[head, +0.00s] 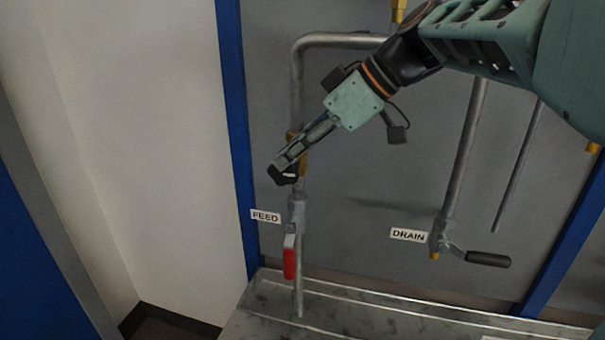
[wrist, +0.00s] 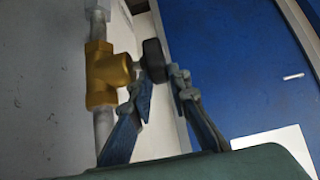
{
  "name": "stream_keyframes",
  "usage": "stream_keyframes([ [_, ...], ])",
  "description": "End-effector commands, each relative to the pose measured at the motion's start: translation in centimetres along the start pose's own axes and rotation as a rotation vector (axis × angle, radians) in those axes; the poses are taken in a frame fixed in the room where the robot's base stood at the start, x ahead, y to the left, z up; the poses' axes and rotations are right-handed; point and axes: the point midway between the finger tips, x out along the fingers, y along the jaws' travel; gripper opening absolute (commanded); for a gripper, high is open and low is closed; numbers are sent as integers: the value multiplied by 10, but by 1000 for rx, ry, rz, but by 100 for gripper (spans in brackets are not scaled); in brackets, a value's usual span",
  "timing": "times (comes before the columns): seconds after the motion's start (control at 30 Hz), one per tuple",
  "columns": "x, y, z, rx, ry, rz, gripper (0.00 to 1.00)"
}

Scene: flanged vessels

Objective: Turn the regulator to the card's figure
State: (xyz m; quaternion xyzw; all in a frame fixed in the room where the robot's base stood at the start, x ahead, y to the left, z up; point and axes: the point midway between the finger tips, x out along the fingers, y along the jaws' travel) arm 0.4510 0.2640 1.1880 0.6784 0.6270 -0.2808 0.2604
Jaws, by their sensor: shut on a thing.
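The regulator is a brass body (wrist: 106,74) on a grey vertical pipe, with a round black knob (wrist: 153,60) on a short stem to its right in the wrist view. My gripper (wrist: 163,86) has a finger on either side of the knob and is shut on it. In the head view my gripper (head: 281,166) reaches down-left across the feed pipe, partly hiding the brass body (head: 303,167). The black knob (head: 284,177) shows at the fingertips. No card with a figure and no readable dial show in either view.
Below the regulator is a valve with a red lever (head: 290,257), by a FEED label (head: 266,216). To the right, a DRAIN label (head: 408,235) sits beside a valve with a black handle (head: 488,259). Blue posts (head: 238,120) frame the grey panel; a metal tray (head: 350,315) lies below.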

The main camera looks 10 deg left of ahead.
Motion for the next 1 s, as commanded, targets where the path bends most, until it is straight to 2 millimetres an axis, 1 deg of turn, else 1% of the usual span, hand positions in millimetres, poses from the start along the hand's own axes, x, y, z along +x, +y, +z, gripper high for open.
stream_keyframes([
  [0.03,6,1,9,1,33,6,0],
  [0.3,3,1,14,0,195,4,0],
  [0.5,0,0,15,0,285,3,0],
  [0.73,-2,0,15,1,348,2,0],
  [1.0,-4,0,14,1,373,0,0],
])
